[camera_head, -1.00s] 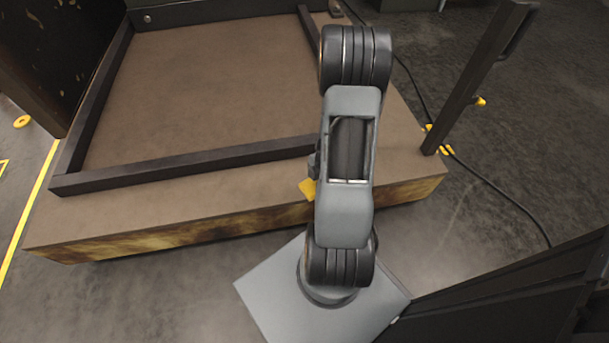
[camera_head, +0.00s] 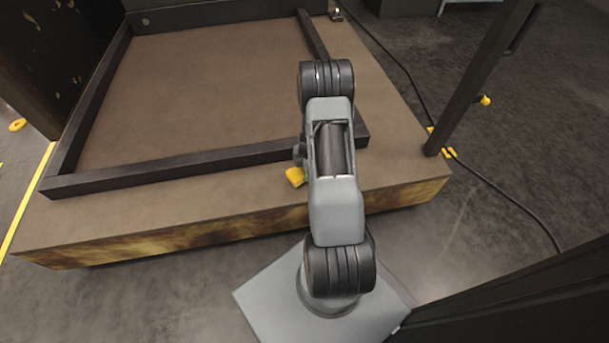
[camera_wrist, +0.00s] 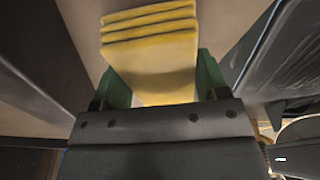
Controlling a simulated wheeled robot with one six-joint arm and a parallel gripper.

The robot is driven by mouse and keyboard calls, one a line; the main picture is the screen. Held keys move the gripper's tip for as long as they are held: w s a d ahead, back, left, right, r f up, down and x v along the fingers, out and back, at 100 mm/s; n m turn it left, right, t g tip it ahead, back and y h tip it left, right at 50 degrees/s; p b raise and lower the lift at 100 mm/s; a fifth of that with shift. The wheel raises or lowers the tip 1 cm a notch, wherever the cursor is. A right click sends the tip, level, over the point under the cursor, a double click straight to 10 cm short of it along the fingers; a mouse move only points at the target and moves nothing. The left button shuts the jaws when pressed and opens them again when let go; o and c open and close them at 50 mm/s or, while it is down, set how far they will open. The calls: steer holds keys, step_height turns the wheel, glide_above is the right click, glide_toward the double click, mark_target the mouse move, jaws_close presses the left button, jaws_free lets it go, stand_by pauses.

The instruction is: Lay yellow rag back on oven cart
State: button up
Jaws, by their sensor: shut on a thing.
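The yellow rag (camera_head: 295,176) shows as a small patch left of my arm in the head view, over the front strip of the oven cart (camera_head: 200,85). In the wrist view the folded rag (camera_wrist: 152,55) sticks out between the green fingers of my gripper (camera_wrist: 160,82), which is shut on it. My arm hides most of the gripper in the head view. The cart has a wide brown top with a dark raised frame. I cannot tell whether the rag touches the top.
A dark frame rail (camera_head: 190,166) runs along the cart's front part. A dark post (camera_head: 478,85) stands at the cart's right corner. A black cable (camera_head: 500,192) lies on the floor to the right. The top inside the frame is bare.

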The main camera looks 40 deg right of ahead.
mark_target(304, 174)
steer(key=shift+f+b, duration=0.65)
steer(key=shift+f, duration=0.9)
steer(key=shift+f, duration=0.15)
steer(key=o, duration=0.8)
steer(key=shift+r, duration=0.2)
